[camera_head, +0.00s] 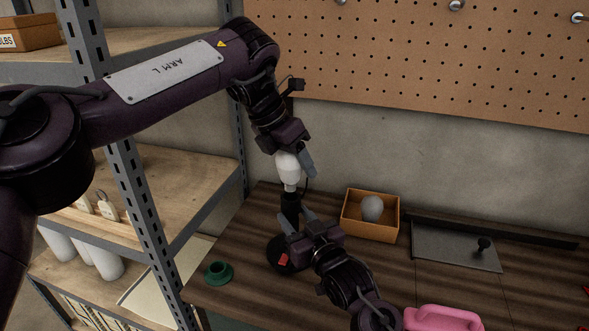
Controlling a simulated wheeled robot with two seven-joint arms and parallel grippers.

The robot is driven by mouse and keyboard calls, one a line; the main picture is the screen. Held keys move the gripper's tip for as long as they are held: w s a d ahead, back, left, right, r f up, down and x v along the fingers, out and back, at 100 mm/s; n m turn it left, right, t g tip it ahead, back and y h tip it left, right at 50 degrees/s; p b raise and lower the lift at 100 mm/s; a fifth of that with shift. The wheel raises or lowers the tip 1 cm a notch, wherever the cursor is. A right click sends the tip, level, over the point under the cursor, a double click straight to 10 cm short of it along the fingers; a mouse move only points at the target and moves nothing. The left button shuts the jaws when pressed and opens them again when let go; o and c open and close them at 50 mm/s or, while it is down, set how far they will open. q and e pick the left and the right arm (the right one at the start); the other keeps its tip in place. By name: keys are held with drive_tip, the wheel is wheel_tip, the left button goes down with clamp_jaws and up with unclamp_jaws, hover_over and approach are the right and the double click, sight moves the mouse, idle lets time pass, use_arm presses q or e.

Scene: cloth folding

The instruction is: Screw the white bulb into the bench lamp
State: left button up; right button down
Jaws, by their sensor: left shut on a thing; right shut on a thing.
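The white bulb (289,167) is upright above the bench, with its narrow neck pointing down. My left gripper (298,165) is shut on the bulb from above. The bench lamp has a black socket (290,203) directly under the bulb's neck and a round dark base (274,251) with a red switch (284,260). The neck meets the top of the socket in this view; how deep it sits cannot be told. My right gripper (297,218) is shut on the lamp's stem just below the socket, and it partly hides the stem and base.
An open orange-brown box (371,231) holding a greyish bulb (372,208) stands right of the lamp. A green ring-shaped part (218,272) lies at the bench's left. A grey plate (455,246) and a pink object (441,318) are at right. Metal shelving (150,195) borders the left.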

sight(297, 180)
use_arm(q)
drive_tip(key=shift+f, duration=0.3)
drive_tip(key=shift+f, duration=0.85)
drive_tip(key=shift+f, duration=0.6)
idle(0.3)
drive_tip(key=shift+s+d+f+m+g, duration=0.15)
drive_tip(key=shift+m+g, duration=0.25)
drive_tip(key=shift+m, duration=0.5)
drive_tip(key=m+g, duration=0.1)
drive_tip(key=m, duration=0.2)
drive_tip(key=shift+s, duration=0.1)
drive_tip(key=m, duration=0.1)
drive_tip(key=m+g, duration=0.1)
drive_tip(key=m, duration=0.1)
drive_tip(key=m+g, duration=0.1)
drive_tip(key=m, duration=0.1)
drive_tip(key=shift+s+y, duration=0.35)
drive_tip(key=shift+y, duration=0.05)
